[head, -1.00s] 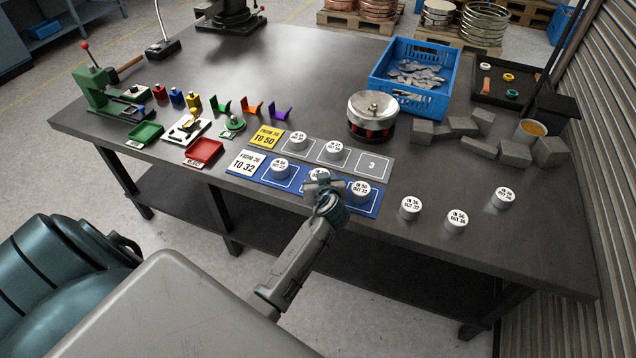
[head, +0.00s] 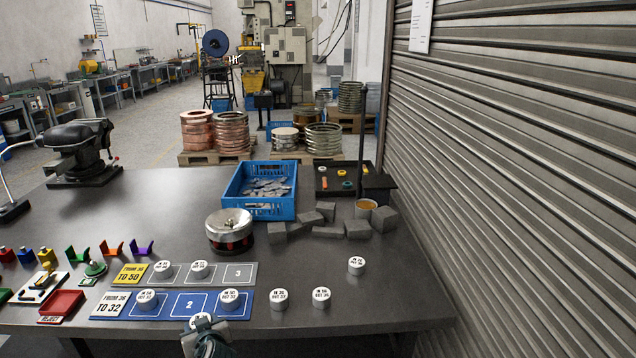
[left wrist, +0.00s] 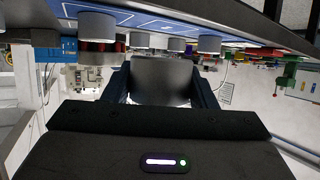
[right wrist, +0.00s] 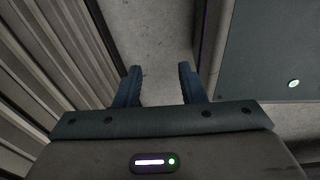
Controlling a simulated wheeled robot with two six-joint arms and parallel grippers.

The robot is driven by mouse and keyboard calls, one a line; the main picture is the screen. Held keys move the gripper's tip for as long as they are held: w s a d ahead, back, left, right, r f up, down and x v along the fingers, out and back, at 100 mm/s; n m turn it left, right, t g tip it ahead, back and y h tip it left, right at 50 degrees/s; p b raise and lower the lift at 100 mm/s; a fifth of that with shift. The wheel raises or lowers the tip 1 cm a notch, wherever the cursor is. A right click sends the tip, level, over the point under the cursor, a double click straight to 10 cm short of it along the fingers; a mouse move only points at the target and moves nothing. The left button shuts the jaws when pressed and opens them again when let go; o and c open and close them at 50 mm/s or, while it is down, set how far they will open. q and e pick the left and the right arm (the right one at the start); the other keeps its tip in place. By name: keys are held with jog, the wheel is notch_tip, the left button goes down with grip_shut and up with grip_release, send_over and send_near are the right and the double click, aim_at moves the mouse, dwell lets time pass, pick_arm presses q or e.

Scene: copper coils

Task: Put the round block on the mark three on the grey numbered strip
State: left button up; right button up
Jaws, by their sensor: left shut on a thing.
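My left gripper (head: 203,333) is at the bottom of the head view, at the front edge of the blue strip (head: 176,313). It is shut on a round block (left wrist: 160,82), which sits between its fingers in the left wrist view; in the head view only part of its white top shows. The grey numbered strip (head: 219,282) lies behind the blue one. Its mark three (head: 238,273) is bare; white round blocks (head: 163,268) stand on its other two marks. On the blue strip the middle mark, 2, is bare, with a block on either side. My right gripper (right wrist: 158,88) is open and empty above the floor.
Three loose white round blocks (head: 279,298) stand right of the strips. A round metal-lidded pot (head: 230,232) stands behind mark three, with a blue crate (head: 259,208) and grey blocks (head: 326,211) beyond. A red tray (head: 62,303) is at the left.

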pick_arm(q)
jog(key=s+d+r+m+t+h, duration=0.1)
jog(key=s+d+r+m+h, duration=0.2)
jog(key=d+r, duration=0.4)
jog(key=s+d+r+m+t+h, duration=0.1)
jog(key=s+d+r+m+h, duration=0.3)
jog(key=s+d+r, duration=0.3)
jog(key=shift+d+r+t+h+b, duration=0.4)
jog(key=shift+d+r, duration=0.1)
jog(key=shift+d, duration=0.25)
pick_arm(e)
jog(key=shift+s+d+f, duration=0.35)
jog(key=shift+s+d, duration=0.05)
jog(key=shift+d, duration=0.2)
